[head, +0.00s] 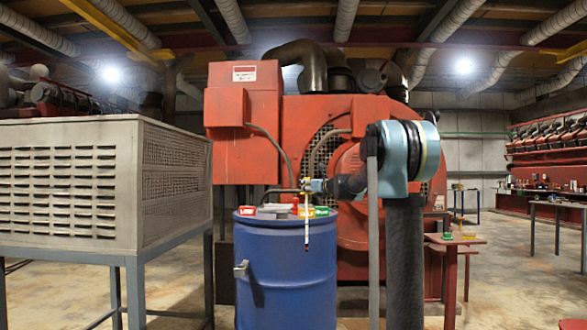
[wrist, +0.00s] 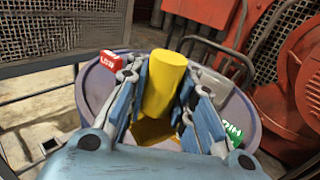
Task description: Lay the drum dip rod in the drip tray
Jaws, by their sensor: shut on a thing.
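The drum dip rod (head: 307,230) is thin, with pale, red and yellow bands, and hangs upright in front of the blue drum in the head view. My gripper (head: 309,187) is above the drum top, shut on the rod's upper end. In the wrist view the rod's thick yellow end (wrist: 165,82) stands between the fingers of my gripper (wrist: 168,115), tilted slightly. More yellow shows low between the fingers; I cannot tell what it belongs to. I cannot make out the drip tray for certain in either view.
The blue drum (head: 285,270) carries a red LOW label (head: 245,211), a green label (head: 322,211) and small items on top. A louvred grey cabinet (head: 70,185) stands left, a red engine (head: 300,120) behind. A small red bench (head: 450,240) with small items is at right.

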